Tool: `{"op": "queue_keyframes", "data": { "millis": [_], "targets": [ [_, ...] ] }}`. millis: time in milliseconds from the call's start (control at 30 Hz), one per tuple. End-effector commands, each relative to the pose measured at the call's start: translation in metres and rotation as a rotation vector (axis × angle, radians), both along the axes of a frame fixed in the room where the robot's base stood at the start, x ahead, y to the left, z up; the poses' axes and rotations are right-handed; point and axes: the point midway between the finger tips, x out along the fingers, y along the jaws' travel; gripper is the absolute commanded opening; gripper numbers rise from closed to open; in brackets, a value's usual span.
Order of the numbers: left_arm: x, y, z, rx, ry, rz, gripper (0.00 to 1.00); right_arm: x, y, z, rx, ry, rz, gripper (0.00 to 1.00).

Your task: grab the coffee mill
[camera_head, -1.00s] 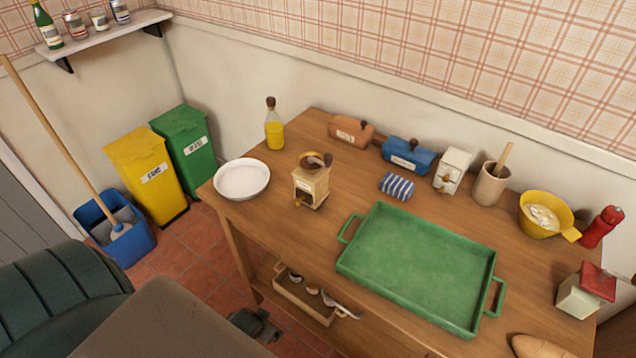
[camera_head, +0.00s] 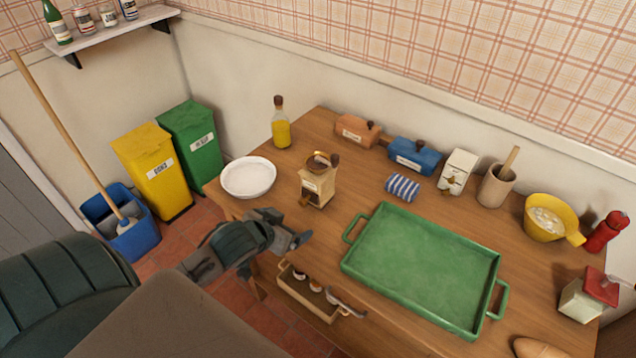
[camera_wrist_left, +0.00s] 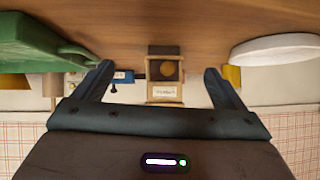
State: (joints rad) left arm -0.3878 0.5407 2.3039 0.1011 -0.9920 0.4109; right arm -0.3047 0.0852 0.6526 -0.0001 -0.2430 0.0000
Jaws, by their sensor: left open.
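The coffee mill (camera_head: 318,187) is a small pale wooden box with a brass-coloured top and a dark-knobbed crank. It stands upright on the wooden table, between the white bowl and the green tray. My left gripper (camera_head: 290,226) is at the table's front edge, in front of the mill and apart from it. In the left wrist view the mill (camera_wrist_left: 164,78) shows between the two spread fingers of my left gripper (camera_wrist_left: 160,80), farther off, with nothing held. My right gripper is not in view.
The white bowl (camera_head: 248,187) is left of the mill, and the green tray (camera_head: 420,265) is close on its right. An oil bottle (camera_head: 281,125) stands behind. A striped cloth (camera_head: 403,187) and blue box (camera_head: 411,155) are back right. An open drawer (camera_head: 303,295) is below the tabletop.

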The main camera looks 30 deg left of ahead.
Motion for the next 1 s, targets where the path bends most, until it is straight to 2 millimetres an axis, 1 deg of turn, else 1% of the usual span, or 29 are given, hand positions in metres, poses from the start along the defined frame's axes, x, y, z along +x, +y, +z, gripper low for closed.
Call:
{"op": "queue_keyframes", "data": {
  "millis": [33, 200, 300, 367, 467, 733, 833, 1000],
  "targets": [
    [0.012, 0.006, 0.009, -0.003, -0.041, -0.009, 0.92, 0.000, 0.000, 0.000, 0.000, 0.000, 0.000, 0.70],
    [0.047, 0.020, 0.043, -0.044, -0.177, -0.042, 0.92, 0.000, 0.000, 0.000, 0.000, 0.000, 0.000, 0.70],
    [0.060, 0.026, 0.058, -0.067, -0.231, -0.058, 0.92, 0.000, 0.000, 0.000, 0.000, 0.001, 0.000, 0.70],
    [0.065, 0.027, 0.062, -0.078, -0.249, -0.062, 0.92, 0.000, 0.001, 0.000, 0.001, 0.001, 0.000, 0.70],
    [0.075, 0.028, 0.063, -0.085, -0.263, -0.064, 0.92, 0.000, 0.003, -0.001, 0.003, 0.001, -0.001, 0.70],
    [0.107, 0.026, 0.049, -0.088, -0.262, -0.063, 0.92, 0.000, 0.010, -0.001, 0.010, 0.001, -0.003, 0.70],
    [0.115, 0.025, 0.045, -0.086, -0.261, -0.065, 0.92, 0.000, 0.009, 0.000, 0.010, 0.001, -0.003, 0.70],
    [0.121, 0.023, 0.041, -0.086, -0.259, -0.066, 0.92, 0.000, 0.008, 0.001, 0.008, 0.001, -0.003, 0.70]
  ]
}}
